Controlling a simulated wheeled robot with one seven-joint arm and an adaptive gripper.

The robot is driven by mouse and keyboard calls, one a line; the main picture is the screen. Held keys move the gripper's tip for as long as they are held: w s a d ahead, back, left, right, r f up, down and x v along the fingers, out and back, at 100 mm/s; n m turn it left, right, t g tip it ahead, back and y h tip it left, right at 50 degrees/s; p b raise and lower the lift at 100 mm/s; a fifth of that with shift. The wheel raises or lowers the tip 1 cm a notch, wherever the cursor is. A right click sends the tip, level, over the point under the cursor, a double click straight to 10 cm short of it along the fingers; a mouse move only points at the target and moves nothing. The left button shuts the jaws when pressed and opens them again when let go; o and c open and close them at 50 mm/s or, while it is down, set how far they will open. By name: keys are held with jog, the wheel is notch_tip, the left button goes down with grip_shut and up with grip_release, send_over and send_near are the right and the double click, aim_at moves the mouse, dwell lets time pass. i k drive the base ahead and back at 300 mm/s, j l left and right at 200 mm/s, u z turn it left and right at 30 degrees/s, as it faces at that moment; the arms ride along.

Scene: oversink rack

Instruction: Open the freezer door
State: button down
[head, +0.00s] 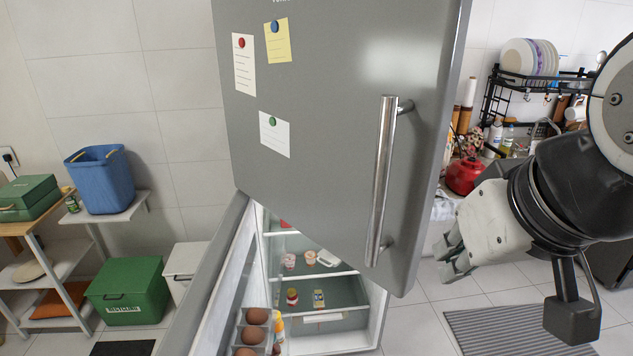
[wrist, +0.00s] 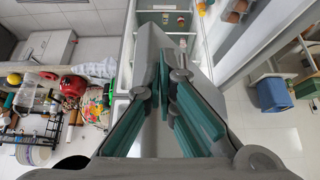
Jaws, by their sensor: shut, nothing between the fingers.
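The fridge's upper grey door (head: 330,140) fills the middle of the head view, taken as the freezer door. Its lower edge slants out over the compartment below, so it looks partly swung out. A vertical metal handle (head: 382,180) is near its right edge. My gripper (head: 450,257) is shut and empty, just right of the door's lower right edge and apart from the handle. In the wrist view my gripper's fingers (wrist: 172,75) have teal pads. The freezer's inside is hidden behind the door.
The lower fridge door (head: 205,285) stands open at left with eggs (head: 256,316) in it; lower shelves (head: 325,285) hold food. A blue bin (head: 101,180) and green box (head: 127,292) are at left. A dish rack (head: 540,78) and red kettle (head: 464,176) are at right.

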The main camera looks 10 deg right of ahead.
aim_at(338, 113)
jog(key=i+l, duration=0.1)
jog(key=l, duration=0.35)
jog(key=i+l+z, duration=0.1)
jog(key=l, duration=0.3)
jog(key=i+l, duration=0.2)
jog(key=l, duration=0.25)
